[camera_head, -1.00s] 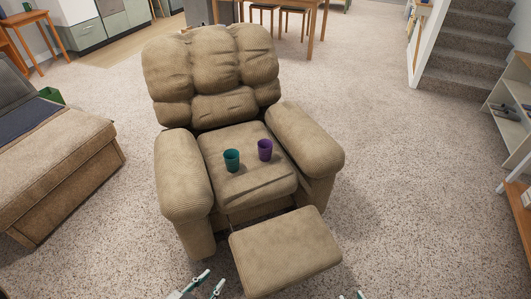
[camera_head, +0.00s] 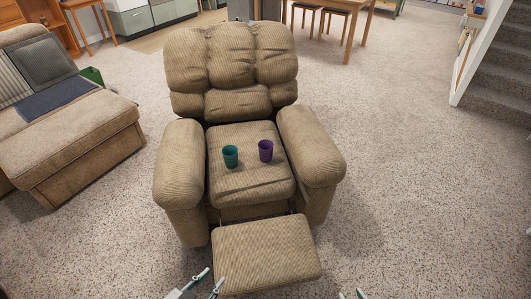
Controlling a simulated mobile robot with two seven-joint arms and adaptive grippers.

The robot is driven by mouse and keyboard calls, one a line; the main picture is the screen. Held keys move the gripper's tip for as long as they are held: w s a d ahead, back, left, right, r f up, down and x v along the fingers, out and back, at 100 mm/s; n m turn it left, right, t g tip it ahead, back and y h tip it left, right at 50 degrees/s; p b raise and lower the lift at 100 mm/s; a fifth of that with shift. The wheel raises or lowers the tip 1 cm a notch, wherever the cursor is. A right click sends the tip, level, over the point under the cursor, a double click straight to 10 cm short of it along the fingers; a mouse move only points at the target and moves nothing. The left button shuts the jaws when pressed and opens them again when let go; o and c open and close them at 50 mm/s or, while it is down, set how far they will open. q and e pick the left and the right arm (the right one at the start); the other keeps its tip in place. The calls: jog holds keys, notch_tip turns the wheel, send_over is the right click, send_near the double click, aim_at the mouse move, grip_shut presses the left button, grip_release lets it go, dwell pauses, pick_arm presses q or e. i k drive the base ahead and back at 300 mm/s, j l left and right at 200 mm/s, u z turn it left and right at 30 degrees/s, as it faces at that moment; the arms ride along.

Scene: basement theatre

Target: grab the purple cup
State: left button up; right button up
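The purple cup (camera_head: 265,151) stands upright on the seat of the tan recliner (camera_head: 244,187). A teal cup (camera_head: 230,157) stands upright just left of it, with a small gap between them. My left gripper (camera_head: 208,283) shows at the bottom edge, left of the footrest, with its two fingers apart and nothing between them. My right gripper (camera_head: 352,295) shows only as fingertips at the bottom edge, right of the footrest; the tips are apart. Both grippers are well short of the cups.
The recliner's raised footrest (camera_head: 266,254) juts out in front of the seat, and its padded armrests (camera_head: 310,146) flank the cups. A tan couch (camera_head: 70,130) stands at the left. Carpet is clear to the right, with stairs (camera_head: 497,80) at the far right.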

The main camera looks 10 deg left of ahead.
aim_at(266, 147)
jog(key=i+l+u, duration=0.2)
jog(key=l+u, duration=0.2)
jog(key=l, duration=0.55)
jog(key=l+u, duration=0.35)
jog(key=l, duration=0.6)
jog(key=i+l+u, duration=0.1)
jog(key=l, duration=0.2)
jog(key=i+l+u, duration=0.15)
jog(key=l, duration=0.15)
jog(key=l+u, duration=0.1)
jog(key=l, duration=0.25)
jog(key=i+l, duration=0.1)
jog(key=l, duration=0.2)
jog(key=i+l+u, duration=0.1)
jog(key=l, duration=0.2)
jog(key=i+l, duration=0.15)
jog(key=l, duration=0.15)
jog(key=i+l, duration=0.15)
jog(key=i, duration=0.15)
jog(key=i+l+u, duration=0.1)
jog(key=i, duration=0.2)
